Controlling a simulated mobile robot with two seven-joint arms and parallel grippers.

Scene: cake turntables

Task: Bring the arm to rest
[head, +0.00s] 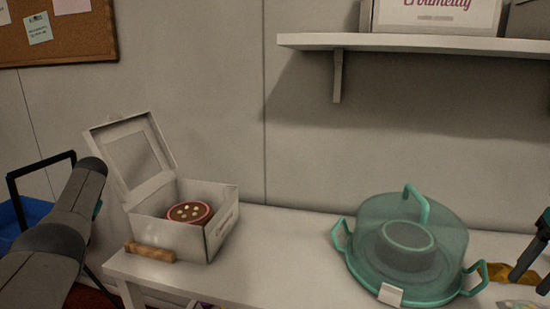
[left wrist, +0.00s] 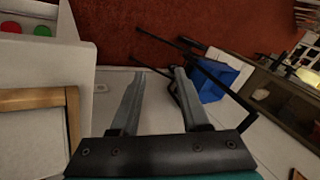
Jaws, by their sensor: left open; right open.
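My left arm comes in at the left edge of the head view, but its gripper does not show there. In the left wrist view my left gripper (left wrist: 159,74) has its two fingers apart with nothing between them, above the floor. My right gripper (head: 529,272) is partly cut off at the right edge of the head view. It is open, to the right of the teal cake carrier (head: 447,291), and no object shows in its visible fingers.
An open white box (head: 170,232) holding a brown cake (head: 190,212) stands on the white table (head: 295,262). A wooden roller (head: 150,252) lies before it. A wall shelf (head: 420,43) hangs above. A blue container (left wrist: 218,80) and dark bars show below the left gripper.

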